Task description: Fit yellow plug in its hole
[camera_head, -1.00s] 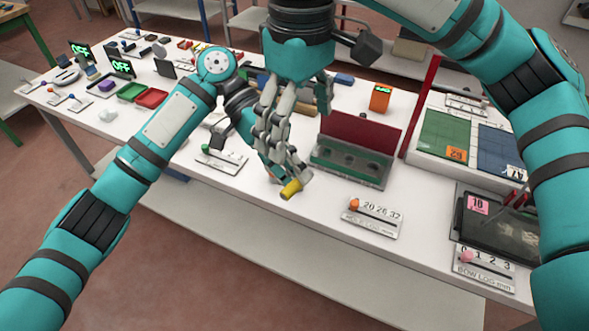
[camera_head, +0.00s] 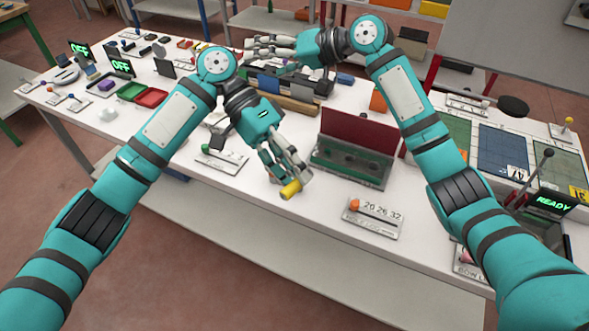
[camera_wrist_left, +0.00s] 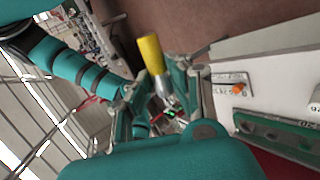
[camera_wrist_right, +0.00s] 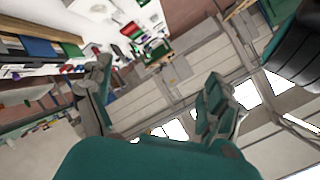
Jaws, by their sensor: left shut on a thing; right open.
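The yellow plug (camera_head: 291,189) is a short cylinder near the table's front edge. My left gripper (camera_head: 288,178) is shut on it. In the left wrist view the plug (camera_wrist_left: 150,55) sticks out past the fingertips (camera_wrist_left: 162,86), with a grey end between them. A grey and green block with round holes (camera_head: 338,164) stands to the right of the plug, before an upright dark red panel (camera_head: 358,130). The plug is apart from it. The holes look dark; I cannot tell which fits the plug. My right gripper (camera_head: 262,48) is open and empty above the back of the table.
A plate with numbers and an orange knob (camera_head: 373,219) lies right of the plug, before the holed block. A plate with a green knob (camera_head: 222,158) lies to the left. Red and green trays (camera_head: 151,98) are farther left. A READY display (camera_head: 554,204) stands at right.

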